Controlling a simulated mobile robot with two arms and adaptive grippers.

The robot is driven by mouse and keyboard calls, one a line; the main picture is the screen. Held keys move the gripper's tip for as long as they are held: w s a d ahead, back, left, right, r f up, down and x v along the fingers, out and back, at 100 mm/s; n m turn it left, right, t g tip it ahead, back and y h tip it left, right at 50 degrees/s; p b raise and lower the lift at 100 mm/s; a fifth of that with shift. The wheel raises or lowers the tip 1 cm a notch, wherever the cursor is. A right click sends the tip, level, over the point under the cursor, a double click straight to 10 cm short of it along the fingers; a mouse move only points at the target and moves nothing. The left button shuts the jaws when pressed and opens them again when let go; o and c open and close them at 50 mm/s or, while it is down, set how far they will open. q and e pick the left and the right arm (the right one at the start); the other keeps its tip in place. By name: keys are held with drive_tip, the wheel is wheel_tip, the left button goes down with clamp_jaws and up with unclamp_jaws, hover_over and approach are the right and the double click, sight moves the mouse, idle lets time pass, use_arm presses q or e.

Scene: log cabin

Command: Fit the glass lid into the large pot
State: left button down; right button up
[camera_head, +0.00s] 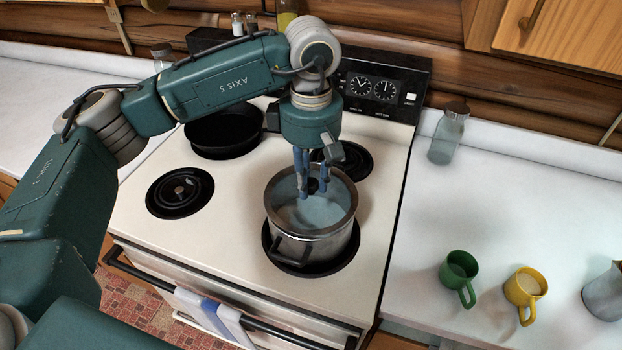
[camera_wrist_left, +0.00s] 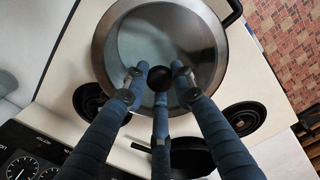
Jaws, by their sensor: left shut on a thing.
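The large steel pot (camera_head: 310,247) stands upright on the front right burner of the stove; its rim also shows in the left wrist view (camera_wrist_left: 98,55). The glass lid (camera_head: 318,216) lies across the pot's mouth, inside or at the rim; it is pale and see-through, also in the left wrist view (camera_wrist_left: 170,30). I cannot tell whether it is fully seated. My left gripper (camera_head: 312,190) points down over the pot, its blue fingers closed around the lid's black knob (camera_wrist_left: 160,78). The fingers partly hide the knob. My right gripper is not in view.
A black frying pan (camera_head: 222,135) sits on the rear left burner. The front left burner (camera_head: 180,192) is bare. On the right counter are a glass bottle (camera_head: 447,135), a green mug (camera_head: 458,271), a yellow mug (camera_head: 523,287) and a metal jug (camera_head: 604,292). A towel (camera_head: 208,312) hangs on the oven handle.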

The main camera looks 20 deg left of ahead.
sight(311, 182)
use_arm(q)
drive_tip(key=shift+f+b, duration=0.9)
drive_tip(key=shift+f, duration=0.05)
drive_tip(key=c, duration=1.4)
unclamp_jaws()
drive_tip(key=shift+o, duration=0.2)
drive_tip(key=shift+r, duration=0.1)
wheel_tip(311, 182, up, 12)
